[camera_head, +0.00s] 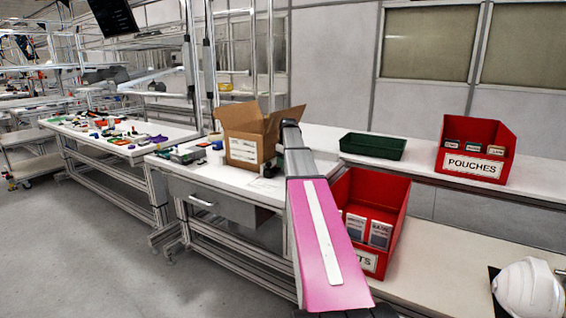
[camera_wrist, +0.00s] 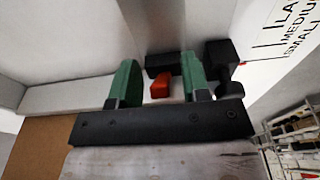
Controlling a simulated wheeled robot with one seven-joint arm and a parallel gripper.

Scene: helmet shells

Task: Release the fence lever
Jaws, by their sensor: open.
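In the wrist view, my gripper (camera_wrist: 158,75) is open, with a green finger on each side. A small orange-red piece (camera_wrist: 160,89), which looks like the fence lever, shows between the fingers. I cannot tell whether either finger touches it. A black block (camera_wrist: 164,63) sits just behind it, partly hidden by the right finger. A black knob-like part (camera_wrist: 222,58) stands right of that finger. A pale, smooth panel (camera_wrist: 150,20) rises behind them and may be the fence. In the head view my arm reaches over the bench, and the gripper and lever are hidden.
In the head view, an open cardboard box (camera_head: 240,136) stands left of my arm on the white bench. A red bin (camera_head: 384,212) is right of it. A green tray (camera_head: 373,146) and a red pouches bin (camera_head: 477,150) are behind. A white helmet shell (camera_head: 527,291) is front right.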

